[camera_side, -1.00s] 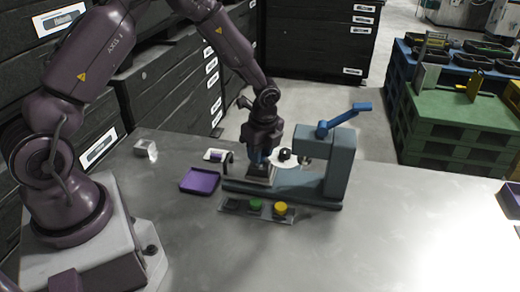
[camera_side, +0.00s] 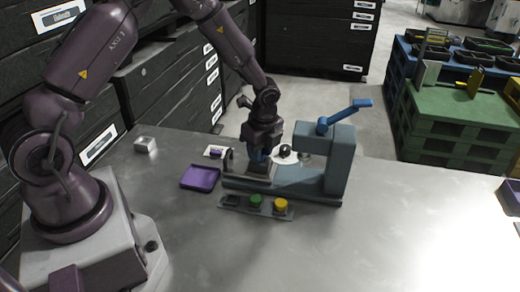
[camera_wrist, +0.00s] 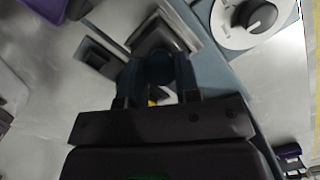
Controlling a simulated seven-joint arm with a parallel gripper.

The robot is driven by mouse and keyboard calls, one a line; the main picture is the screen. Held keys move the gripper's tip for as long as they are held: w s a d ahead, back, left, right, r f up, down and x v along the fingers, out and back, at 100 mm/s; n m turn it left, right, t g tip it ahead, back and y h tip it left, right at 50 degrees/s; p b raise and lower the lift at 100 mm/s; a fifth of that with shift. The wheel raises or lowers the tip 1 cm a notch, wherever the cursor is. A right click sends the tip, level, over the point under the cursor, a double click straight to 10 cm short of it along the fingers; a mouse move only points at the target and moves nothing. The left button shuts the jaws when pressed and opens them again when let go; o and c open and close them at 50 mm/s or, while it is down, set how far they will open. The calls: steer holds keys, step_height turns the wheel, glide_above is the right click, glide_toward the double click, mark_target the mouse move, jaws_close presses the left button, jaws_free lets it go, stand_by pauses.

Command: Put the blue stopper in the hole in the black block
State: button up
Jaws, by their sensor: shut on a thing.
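My gripper (camera_side: 261,156) is shut on the blue stopper and points down over the base of the grey-blue lever press. The blue stopper (camera_wrist: 157,70) shows dark between the two fingers in the wrist view, and a bit of blue shows at the fingertips in the side view. The black block (camera_side: 262,172) sits on the press base directly below the fingers. It shows in the wrist view as a dark, pale-edged square (camera_wrist: 158,37). The hole is hidden behind the stopper and fingers, so I cannot tell whether the stopper is in it or above it.
The press column (camera_side: 340,165) with its blue lever (camera_side: 345,115) stands right of my gripper. A white dial with a black knob (camera_wrist: 262,18) is behind. A strip with green and yellow buttons (camera_side: 268,208) lies in front. A purple tray (camera_side: 200,178) is left.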

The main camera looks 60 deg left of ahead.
steer(key=shift+f, duration=0.1)
stand_by(0.3)
steer(key=o, duration=1.4)
steer(key=shift+c, duration=0.2)
steer(key=shift+r, duration=3.75)
